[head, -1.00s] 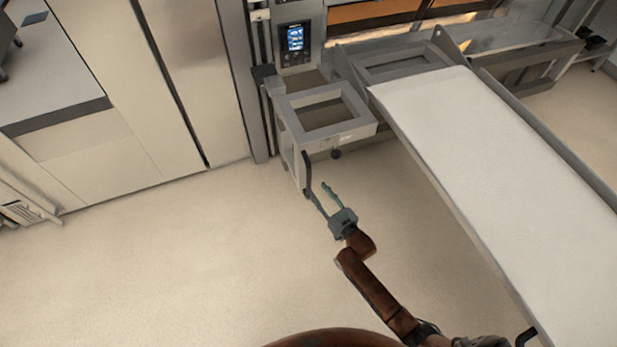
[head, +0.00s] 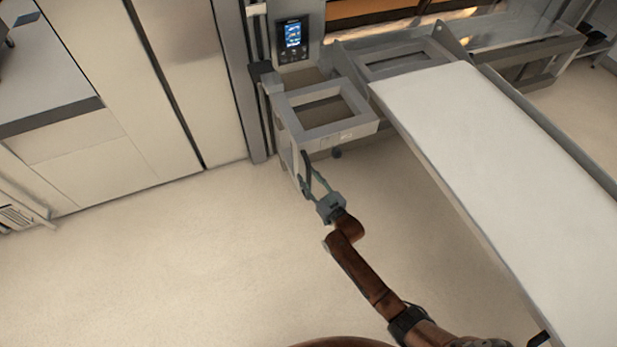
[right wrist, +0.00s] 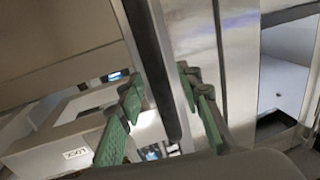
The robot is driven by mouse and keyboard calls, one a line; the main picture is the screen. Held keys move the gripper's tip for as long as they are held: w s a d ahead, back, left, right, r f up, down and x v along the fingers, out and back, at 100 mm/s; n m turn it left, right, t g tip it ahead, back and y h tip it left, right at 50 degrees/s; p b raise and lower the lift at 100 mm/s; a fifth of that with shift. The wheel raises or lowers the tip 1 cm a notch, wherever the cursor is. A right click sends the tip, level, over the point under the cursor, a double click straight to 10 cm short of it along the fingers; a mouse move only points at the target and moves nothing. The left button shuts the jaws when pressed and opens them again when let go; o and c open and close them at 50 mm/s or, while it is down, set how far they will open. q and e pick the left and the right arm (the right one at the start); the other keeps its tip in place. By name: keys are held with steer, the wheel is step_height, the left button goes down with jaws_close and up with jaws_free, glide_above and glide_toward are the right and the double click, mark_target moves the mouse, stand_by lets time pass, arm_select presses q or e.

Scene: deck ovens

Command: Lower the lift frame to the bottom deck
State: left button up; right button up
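The lift frame (head: 295,128) is a grey frame with square openings. It stands in front of the oven, with the long white loader board (head: 490,140) on its right. A dark upright handle (head: 307,160) is on its near left side. My right gripper (head: 311,178) is at this handle. In the right wrist view, the dark handle bar (right wrist: 150,55) runs between the two green finger pads of the right gripper (right wrist: 163,98). Gaps show on both sides, so the fingers are open around it. My left gripper is not in view.
A lit control panel (head: 293,35) is on the oven front above the frame. Tall pale cabinet doors (head: 165,90) stand to the left. The floor (head: 170,260) left of my arm is clear.

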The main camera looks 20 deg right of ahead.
steer(key=shift+c, duration=0.6)
jaws_close()
